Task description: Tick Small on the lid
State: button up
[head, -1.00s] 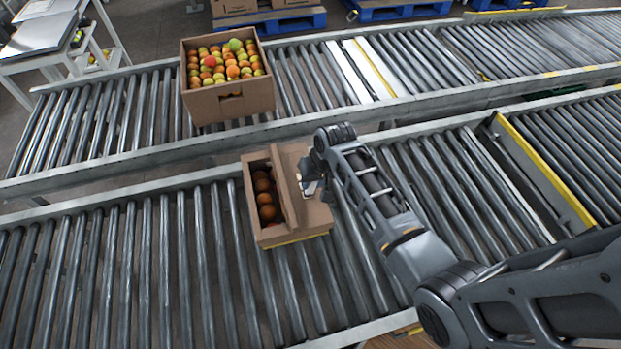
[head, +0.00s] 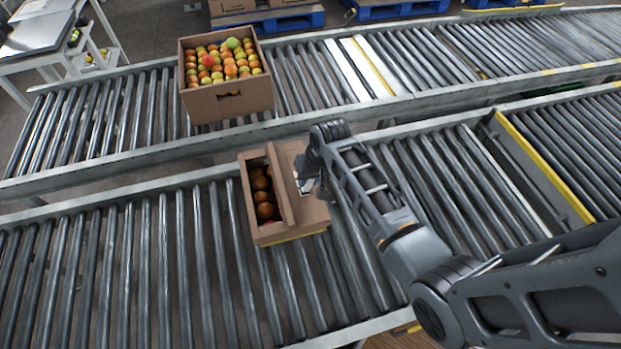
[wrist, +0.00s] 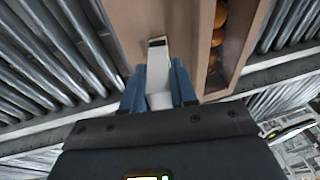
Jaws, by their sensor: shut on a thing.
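A small cardboard box (head: 291,236) sits on the near roller conveyor. Its right half is covered by a brown lid panel (head: 312,213), and a flap stands up along the middle. Orange-red tomatoes (head: 264,194) show in the open left half. My gripper (head: 306,184) is over the right panel, close to the flap. In the wrist view its blue fingers (wrist: 158,80) are shut on a slim white pen-like thing (wrist: 158,62) with a dark band near its far end. That end overlaps the brown panel; I cannot tell whether it touches. Size words on the lid are not readable.
A larger open box (head: 232,103) of mixed red, orange and green tomatoes stands on the far conveyor (head: 130,115). The near rollers (head: 130,265) left of the small box are clear. A yellow-edged gap (head: 545,170) crosses the near conveyor at right.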

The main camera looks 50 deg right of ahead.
jog(key=shift+w+a+f, duration=0.1)
jog(key=shift+w+a, duration=0.1)
jog(key=shift+w, duration=0.6)
dwell(0.4)
jog(key=shift+s+d, duration=0.15)
jog(key=shift+s, duration=0.55)
jog(key=shift+p, duration=0.35)
notch_tip(320, 180, up, 3)
jog(key=p, duration=0.3)
jog(key=shift+r, duration=1.6)
